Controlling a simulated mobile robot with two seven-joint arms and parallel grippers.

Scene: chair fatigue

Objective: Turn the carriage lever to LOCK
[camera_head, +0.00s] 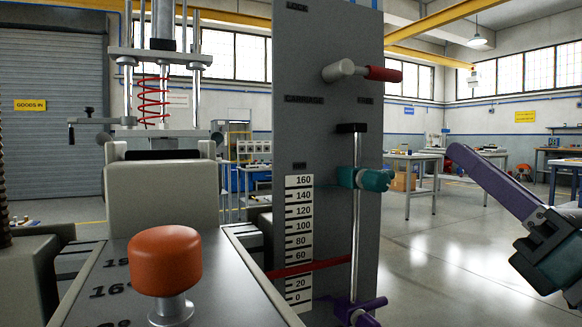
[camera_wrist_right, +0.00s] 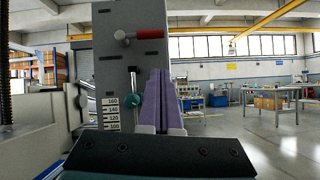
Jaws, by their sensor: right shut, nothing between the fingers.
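The carriage lever has a pale grey hub and a red handle (camera_head: 384,73) on the upright grey panel (camera_head: 322,130). The handle points right, above the label at lower right that appears to read FREE. A LOCK label is at the panel's top, and CARRIAGE is below the hub. In the right wrist view the red handle (camera_wrist_right: 150,34) is above my fingertips. My right gripper (camera_head: 456,152) has purple fingers pressed together, empty, to the right of and below the lever, apart from it. It also shows in the wrist view (camera_wrist_right: 159,72). My left gripper is out of view.
Below the lever are a vertical rod with a teal clamp (camera_head: 372,179), a 0–160 scale (camera_head: 299,240) and a red pointer bar. An orange knob (camera_head: 166,262) stands in the left foreground, a red spring (camera_head: 153,101) behind. Open floor lies right of the panel.

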